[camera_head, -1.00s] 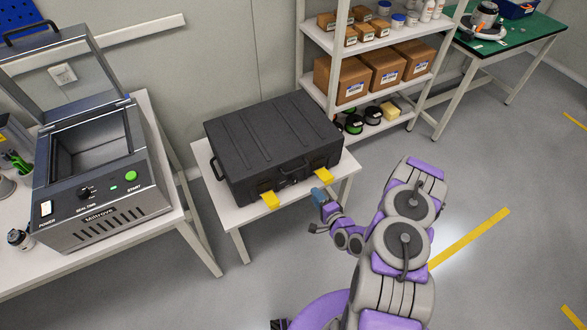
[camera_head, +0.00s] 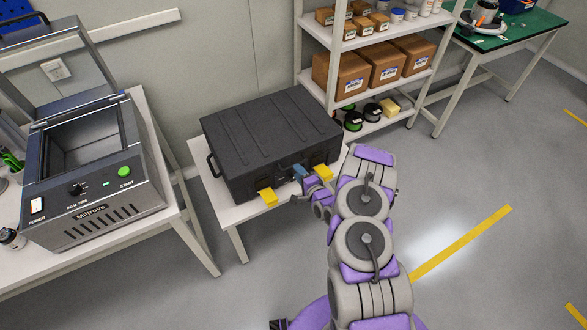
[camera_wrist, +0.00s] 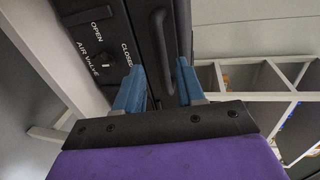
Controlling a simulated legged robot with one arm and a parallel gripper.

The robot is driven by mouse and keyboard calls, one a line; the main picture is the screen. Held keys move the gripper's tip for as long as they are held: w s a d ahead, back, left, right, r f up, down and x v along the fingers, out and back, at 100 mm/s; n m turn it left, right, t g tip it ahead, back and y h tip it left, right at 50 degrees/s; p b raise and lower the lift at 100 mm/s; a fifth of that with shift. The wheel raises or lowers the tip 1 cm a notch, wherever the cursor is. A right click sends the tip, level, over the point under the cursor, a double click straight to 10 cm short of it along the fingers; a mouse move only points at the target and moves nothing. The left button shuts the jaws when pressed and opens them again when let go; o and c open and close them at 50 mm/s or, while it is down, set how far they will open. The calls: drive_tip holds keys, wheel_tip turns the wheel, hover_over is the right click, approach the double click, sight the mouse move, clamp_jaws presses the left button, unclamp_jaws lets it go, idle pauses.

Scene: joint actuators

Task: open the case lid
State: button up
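The black case (camera_head: 268,140) sits shut on a small white table, with yellow latches at its front, one at the left (camera_head: 267,196) and one at the right (camera_head: 323,173). My gripper (camera_head: 299,174) is at the case's front between the latches. In the wrist view my gripper (camera_wrist: 160,92) has its two blue fingers apart, with a gap between them. An air valve knob (camera_wrist: 102,60) with OPEN and CLOSED marks lies to the left.
A sealing machine (camera_head: 93,170) with its lid raised stands on a table at the left. A shelf with cartons (camera_head: 340,76) stands behind the case at the right. The floor to the right is clear.

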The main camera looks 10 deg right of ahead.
drive_tip(key=shift+b+x, duration=0.5)
drive_tip(key=shift+x, duration=1.95)
drive_tip(key=shift+c, duration=0.4)
clamp_jaws()
drive_tip(key=shift+s, duration=0.1)
